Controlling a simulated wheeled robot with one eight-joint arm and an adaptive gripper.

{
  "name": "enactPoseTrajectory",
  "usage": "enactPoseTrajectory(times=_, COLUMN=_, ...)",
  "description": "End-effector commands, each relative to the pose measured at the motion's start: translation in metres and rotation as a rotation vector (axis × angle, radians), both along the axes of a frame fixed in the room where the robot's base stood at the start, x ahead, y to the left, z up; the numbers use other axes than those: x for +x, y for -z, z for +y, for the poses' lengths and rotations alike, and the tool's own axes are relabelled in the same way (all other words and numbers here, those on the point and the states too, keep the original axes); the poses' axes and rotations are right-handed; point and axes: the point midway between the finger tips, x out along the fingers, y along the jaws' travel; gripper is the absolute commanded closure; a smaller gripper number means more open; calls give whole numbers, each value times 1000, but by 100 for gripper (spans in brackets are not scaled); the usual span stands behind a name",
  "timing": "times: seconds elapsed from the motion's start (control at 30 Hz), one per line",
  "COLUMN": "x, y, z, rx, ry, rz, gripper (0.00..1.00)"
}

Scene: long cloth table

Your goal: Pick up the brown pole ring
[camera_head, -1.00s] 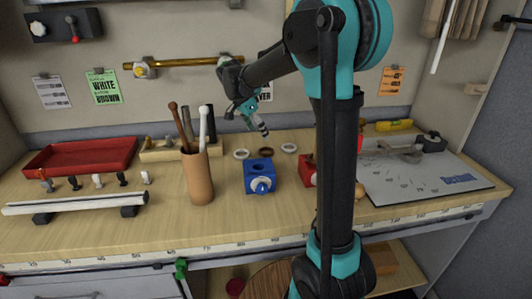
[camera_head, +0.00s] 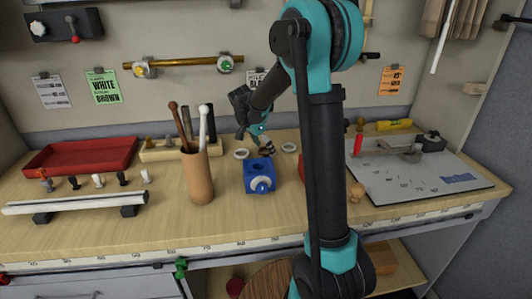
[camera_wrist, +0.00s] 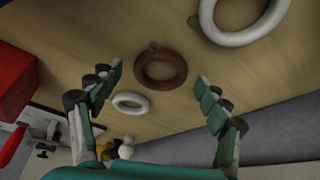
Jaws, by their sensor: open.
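The brown pole ring (camera_wrist: 160,84) lies flat on the wooden table in the wrist view, with a small knob at its edge. My gripper (camera_wrist: 158,77) is open, its teal and black fingers on either side of the ring in the picture. The fingers appear apart from it; the exact height above the table is hard to judge. In the head view my gripper (camera_head: 265,148) is low over the table and mostly covers the brown ring there.
A white ring (camera_head: 242,154) lies left of my gripper and another white ring (camera_head: 289,148) right of it. A blue block (camera_head: 259,173) stands in front. A tan cup (camera_head: 197,178) holds upright sticks at left. A red block (camera_head: 308,172) is partly hidden by my arm.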

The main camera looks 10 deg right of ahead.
Motion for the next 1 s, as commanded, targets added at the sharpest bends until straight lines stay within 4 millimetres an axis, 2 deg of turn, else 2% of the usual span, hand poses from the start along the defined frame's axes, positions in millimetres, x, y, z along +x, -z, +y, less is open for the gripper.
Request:
enactPoseTrajectory(times=0.07, x=0, y=0, z=0, rx=0, ry=0, rz=0, gripper=23)
enactPoseTrajectory(times=0.4, x=0, y=0, z=0, rx=0, ry=0, rz=0, gripper=64)
enactPoseTrajectory(times=0.77, x=0, y=-3, z=0, rx=0, ry=0, rz=0, gripper=66)
enactPoseTrajectory(times=1.0, x=0, y=-25, z=0, rx=0, ry=0, rz=0, gripper=66)
